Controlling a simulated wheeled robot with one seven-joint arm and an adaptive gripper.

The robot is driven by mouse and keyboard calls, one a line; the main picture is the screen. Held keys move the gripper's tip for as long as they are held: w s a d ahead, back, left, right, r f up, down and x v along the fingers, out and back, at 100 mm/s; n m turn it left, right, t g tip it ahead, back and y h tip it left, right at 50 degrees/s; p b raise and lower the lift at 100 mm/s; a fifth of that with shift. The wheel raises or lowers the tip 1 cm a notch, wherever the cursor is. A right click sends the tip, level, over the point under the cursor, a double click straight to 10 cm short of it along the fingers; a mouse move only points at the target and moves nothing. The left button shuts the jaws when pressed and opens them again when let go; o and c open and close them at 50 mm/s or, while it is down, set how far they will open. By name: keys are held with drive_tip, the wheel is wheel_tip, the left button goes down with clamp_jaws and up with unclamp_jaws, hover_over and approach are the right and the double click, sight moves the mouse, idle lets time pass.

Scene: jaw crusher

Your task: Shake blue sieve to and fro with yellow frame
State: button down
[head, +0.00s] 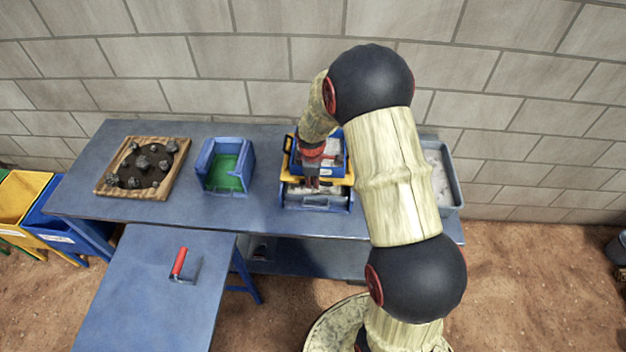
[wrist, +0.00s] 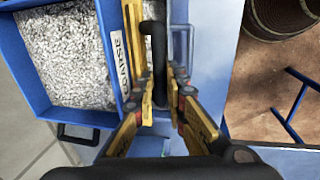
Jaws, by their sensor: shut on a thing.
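The blue sieve (head: 345,168) sits at the yellow frame (head: 347,181) on the back table, partly hidden behind my arm. In the wrist view the blue sieve (wrist: 107,52) holds grey-white grit and has a label on its near wall. The yellow frame (wrist: 131,25) shows beside that wall. My gripper (wrist: 158,88) is closed around the sieve's black handle (wrist: 154,38). In the head view my gripper (head: 312,178) points down at the sieve's near side. A second black handle (wrist: 78,134) is on another side.
A blue tray (head: 318,206) with pale material is under the frame. A blue box with a green inside (head: 226,170) and a wooden tray of dark stones (head: 103,188) stand left. A grey-blue bin (head: 456,190) stands right. A red-handled tool (head: 180,262) lies on the front table.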

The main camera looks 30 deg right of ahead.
idle(0.4)
drive_tip(key=s+a, duration=0.1)
drive_tip(key=s, duration=0.1)
drive_tip(key=s+a, duration=0.2)
drive_tip(key=shift+s+a, duration=0.1)
drive_tip(key=shift+s, duration=0.25)
drive_tip(key=c, duration=1.9)
unclamp_jaws()
drive_tip(key=shift+o, duration=0.5)
wheel_tip(320, 180, up, 12)
drive_tip(key=s+a, duration=0.1)
drive_tip(key=s, duration=0.1)
drive_tip(key=shift+a, duration=0.15)
drive_tip(key=shift+f, duration=0.1)
